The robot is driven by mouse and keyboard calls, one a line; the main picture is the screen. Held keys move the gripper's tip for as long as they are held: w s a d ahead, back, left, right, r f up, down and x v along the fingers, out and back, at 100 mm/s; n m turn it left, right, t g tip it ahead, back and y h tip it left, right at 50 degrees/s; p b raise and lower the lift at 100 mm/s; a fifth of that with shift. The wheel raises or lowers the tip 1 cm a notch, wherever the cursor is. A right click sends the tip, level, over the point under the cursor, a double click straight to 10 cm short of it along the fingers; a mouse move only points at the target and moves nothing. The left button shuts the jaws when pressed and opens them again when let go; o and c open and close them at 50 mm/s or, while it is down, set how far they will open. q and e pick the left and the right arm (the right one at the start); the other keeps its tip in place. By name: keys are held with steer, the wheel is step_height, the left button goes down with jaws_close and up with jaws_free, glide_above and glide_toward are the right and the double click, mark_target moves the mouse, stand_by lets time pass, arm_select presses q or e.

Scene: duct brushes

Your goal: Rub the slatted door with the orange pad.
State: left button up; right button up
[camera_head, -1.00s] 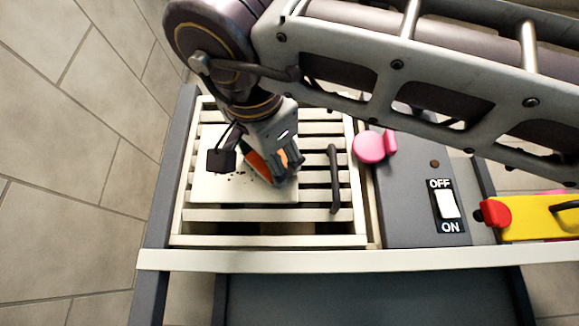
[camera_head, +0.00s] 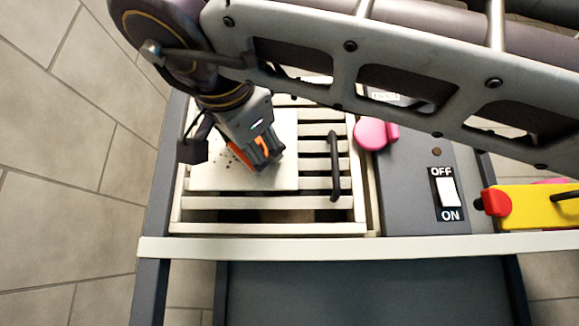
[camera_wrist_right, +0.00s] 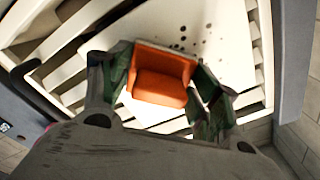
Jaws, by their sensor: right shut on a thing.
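The slatted door (camera_head: 240,216) lies in a cream frame, with a dark handle (camera_head: 334,165) on its right part. A pale flat panel with dark specks (camera_head: 207,178) covers the left part of the slats. My right gripper (camera_head: 265,163) is over this panel, shut on the orange pad (camera_head: 262,143). In the right wrist view the orange pad (camera_wrist_right: 163,75) sits between the fingers of the right gripper (camera_wrist_right: 165,95), with dark specks just beyond it. I cannot tell whether the pad touches the panel. My left gripper is not in view.
Right of the door are a pink knob (camera_head: 371,133), an OFF/ON switch (camera_head: 448,192) and a yellow thing with a red end (camera_head: 525,207). A cream rail (camera_head: 330,246) runs along the front. Tiled floor lies at the left.

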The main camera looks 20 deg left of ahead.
mark_target(233, 145)
steer(key=a, duration=0.1)
steer(key=a+p, duration=0.1)
steer(key=shift+s+a, duration=0.3)
steer(key=shift+a, duration=0.05)
steer(key=shift+a, duration=0.15)
steer(key=shift+s+a, duration=0.2)
steer(key=shift+a, duration=0.55)
steer(key=shift+s+a, duration=0.2)
steer(key=shift+a, duration=0.55)
steer(key=shift+r, duration=0.1)
steer(key=shift+r, duration=0.6)
steer(key=shift+d, duration=0.1)
steer(key=shift+w+d+b, duration=0.2)
steer(key=shift+d+b, duration=0.15)
steer(key=shift+d, duration=0.45)
steer(key=shift+w+d+b, duration=0.2)
steer(key=shift+d+b, duration=0.1)
steer(key=shift+d, duration=0.45)
